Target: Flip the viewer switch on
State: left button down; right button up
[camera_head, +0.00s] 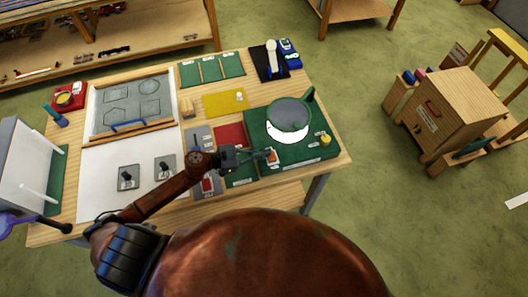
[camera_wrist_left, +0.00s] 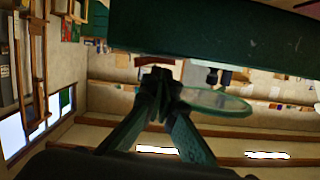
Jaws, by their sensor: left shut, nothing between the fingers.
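The viewer is a green box (camera_head: 257,127) at the right of the table, with a round grey disc (camera_head: 290,113) on top. A bright white crescent shows at the disc's near edge. A small orange-red switch (camera_head: 272,157) sits at the box's front left corner. My left gripper (camera_head: 264,154) is shut and empty, its tips right at the switch. I cannot tell whether they touch it, or how the switch is set. In the left wrist view the shut fingers (camera_wrist_left: 158,76) show below a dark green slab and beside a round disc (camera_wrist_left: 215,102). My right gripper is not in view.
A yellow knob (camera_head: 326,139) stands on the box's right. A red mat (camera_head: 230,135) and grey panel lie left of it. A yellow sheet (camera_head: 223,103), green cards and a white board (camera_head: 125,165) fill the table. A wooden cabinet (camera_head: 440,115) stands apart at right.

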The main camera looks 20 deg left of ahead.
pick_arm(q)
jog(key=r+p, duration=0.4)
jog(key=p, duration=0.1)
jog(key=shift+w+a+r, duration=0.2)
jog(key=shift+w, duration=0.05)
jog(key=b+v, duration=0.2)
jog(key=v, duration=0.8)
jog(key=shift+w+a+f, duration=0.3)
jog(key=shift+w, duration=0.1)
